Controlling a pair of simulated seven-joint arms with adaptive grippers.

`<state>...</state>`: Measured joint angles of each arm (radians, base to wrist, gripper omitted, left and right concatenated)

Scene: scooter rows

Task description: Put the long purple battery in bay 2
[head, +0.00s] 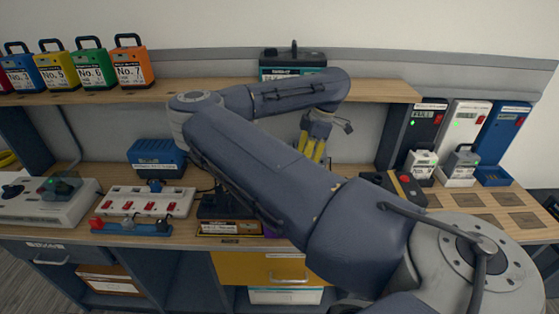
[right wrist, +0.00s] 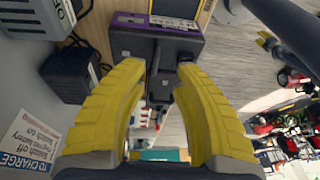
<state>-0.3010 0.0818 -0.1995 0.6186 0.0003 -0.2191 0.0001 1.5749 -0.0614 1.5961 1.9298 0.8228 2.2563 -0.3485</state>
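A dark battery with a purple edge (right wrist: 190,28) and a dark carry handle lies ahead of my right gripper in the right wrist view. In the head view only a purple sliver (head: 271,232) shows past my right arm, on the bench near the front edge. My right gripper (head: 310,148) has yellow fingers pointing down above the bench. In the right wrist view the fingers (right wrist: 159,66) are apart, with the battery's handle in line between them; I see no contact. My left gripper is not in view. I cannot read which bay is number 2.
Charging towers in black (head: 426,122), white (head: 466,125) and blue (head: 503,130) stand at right. Square pads (head: 480,222) lie before them. A white switch strip (head: 146,200) and a blue unit (head: 157,157) stand left. Colored batteries, including an orange one (head: 133,70), line the upper shelf.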

